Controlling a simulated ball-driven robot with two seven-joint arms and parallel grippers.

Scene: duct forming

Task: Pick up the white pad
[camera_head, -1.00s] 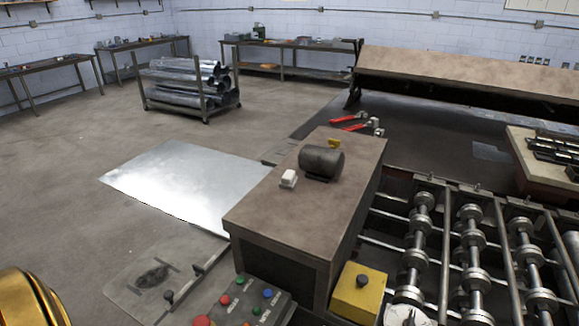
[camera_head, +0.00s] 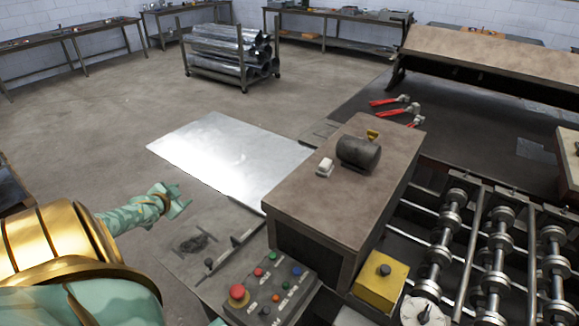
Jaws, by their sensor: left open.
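The white pad (camera_head: 325,167) is a small pale block lying on the brown top of the machine housing (camera_head: 338,205), to the left of a dark cylinder (camera_head: 359,153). My left gripper (camera_head: 181,200) is at the lower left, out over the floor, with its fingers apart and nothing between them. It is well to the left of the pad and apart from it. My right gripper is not in view.
A control panel (camera_head: 270,290) with a red knob and a yellow box (camera_head: 381,277) stand in front of the housing. Rollers (camera_head: 450,240) lie to the right. A metal sheet (camera_head: 232,155) lies to the left. Red-handled tools (camera_head: 390,101) lie behind.

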